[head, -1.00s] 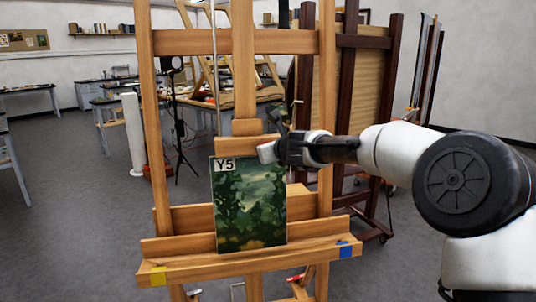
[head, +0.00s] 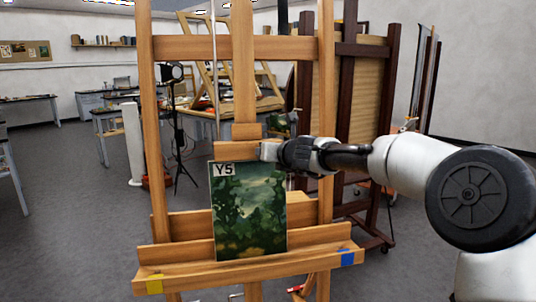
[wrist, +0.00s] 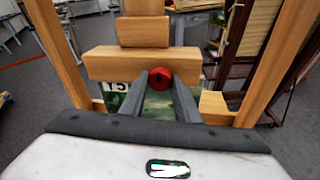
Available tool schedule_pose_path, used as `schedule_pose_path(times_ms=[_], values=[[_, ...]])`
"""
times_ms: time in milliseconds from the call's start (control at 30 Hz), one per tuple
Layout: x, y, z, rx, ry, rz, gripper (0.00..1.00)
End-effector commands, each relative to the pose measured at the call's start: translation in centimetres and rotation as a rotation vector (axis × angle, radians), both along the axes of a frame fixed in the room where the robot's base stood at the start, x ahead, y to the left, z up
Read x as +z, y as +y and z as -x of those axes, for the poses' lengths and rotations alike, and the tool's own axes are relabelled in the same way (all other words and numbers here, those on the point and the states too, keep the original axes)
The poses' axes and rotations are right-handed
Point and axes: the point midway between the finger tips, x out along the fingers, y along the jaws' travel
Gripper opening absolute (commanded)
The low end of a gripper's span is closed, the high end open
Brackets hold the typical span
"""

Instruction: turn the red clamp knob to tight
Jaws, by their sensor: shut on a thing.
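The red clamp knob (wrist: 160,79) is round with a dark mark and sits on the front of the easel's wooden clamp block (wrist: 110,65). In the wrist view my gripper (wrist: 161,88) has its two grey fingers at the knob, one on each side, and it is shut on the knob. In the head view my gripper (head: 270,150) reaches in from the right to the same block, just above the picture's top right corner. The knob is hidden behind the fingers there. Which way the knob is turned is too small to read.
A green landscape picture (head: 248,215) labelled Y5 stands on the easel ledge (head: 200,275), just below my gripper. The ledge has yellow and blue tape. The easel's right upright (head: 326,110) is close behind my arm. A dark easel (head: 350,100) stands behind.

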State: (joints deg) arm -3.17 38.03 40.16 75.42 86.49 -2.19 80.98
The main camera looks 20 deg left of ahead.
Motion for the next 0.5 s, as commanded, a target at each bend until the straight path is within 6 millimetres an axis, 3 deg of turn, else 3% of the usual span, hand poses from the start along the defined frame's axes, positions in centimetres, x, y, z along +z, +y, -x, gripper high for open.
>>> schedule_pose_path(times_ms=[167,200,267,500], values=[[0.15,0.02,-0.01,0.0,-0.001,-0.002,0.07],[0.15,0.02,-0.01,0.0,-0.001,-0.002,0.36],[0.13,0.02,0.0,0.0,-0.001,-0.002,0.46],[0.04,0.02,0.0,0.0,-0.001,-0.001,0.48]])
